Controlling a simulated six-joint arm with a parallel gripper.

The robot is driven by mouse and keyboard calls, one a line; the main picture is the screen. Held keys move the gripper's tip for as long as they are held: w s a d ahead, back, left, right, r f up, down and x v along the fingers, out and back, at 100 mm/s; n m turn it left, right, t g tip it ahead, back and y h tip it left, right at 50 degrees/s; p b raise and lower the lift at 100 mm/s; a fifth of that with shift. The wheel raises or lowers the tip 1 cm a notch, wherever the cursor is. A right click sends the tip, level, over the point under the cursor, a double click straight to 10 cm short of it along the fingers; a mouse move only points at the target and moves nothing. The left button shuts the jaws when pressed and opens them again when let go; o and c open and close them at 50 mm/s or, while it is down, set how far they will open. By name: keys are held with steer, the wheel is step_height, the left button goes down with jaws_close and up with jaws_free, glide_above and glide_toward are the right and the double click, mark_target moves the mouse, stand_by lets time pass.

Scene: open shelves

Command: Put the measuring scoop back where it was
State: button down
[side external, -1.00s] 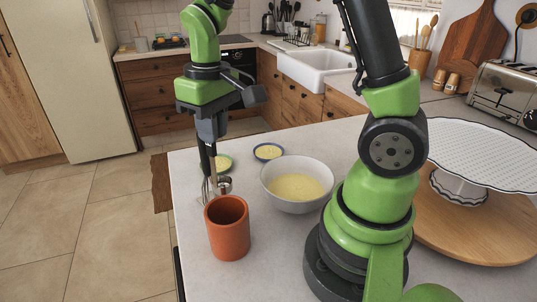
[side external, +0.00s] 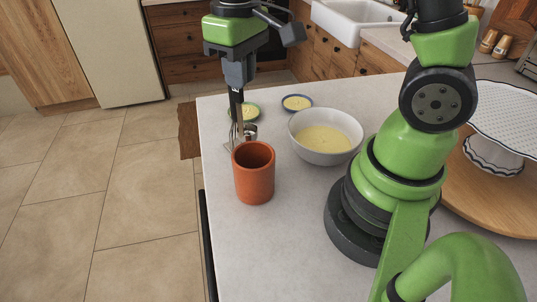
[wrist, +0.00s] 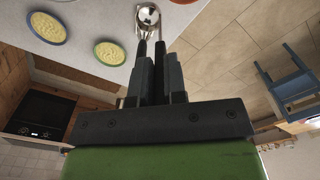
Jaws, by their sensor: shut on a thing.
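My gripper (side external: 237,116) points down at the near left edge of the counter, just behind the terracotta cup (side external: 254,178). Its jaws are shut on the measuring scoop (side external: 250,131), whose shiny metal bowl shows just behind the cup's rim. In the wrist view my gripper (wrist: 150,50) is closed, with the scoop's round bowl (wrist: 148,15) just beyond the fingertips. Thin wire loops show beside the scoop in the side view. The cup hides the lower part there, so I cannot tell whether the scoop touches the cup or the counter.
A green-rimmed dish (side external: 246,112) and a blue-rimmed dish (side external: 297,103) lie behind, both with pale yellow contents. A white bowl (side external: 326,137) of yellow mixture stands to the right. The counter's left edge (side external: 204,165) is close.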

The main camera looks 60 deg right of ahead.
step_height(320, 180, up, 9)
steer(key=shift+r, duration=0.15)
steer(key=s+a, duration=0.6)
step_height(320, 180, down, 15)
steer(key=shift+w, duration=0.3)
steer(key=shift+a, duration=0.1)
steer(key=c, duration=1.2)
jaws_free()
steer(key=shift+f, duration=0.2)
steer(key=shift+o, duration=0.2)
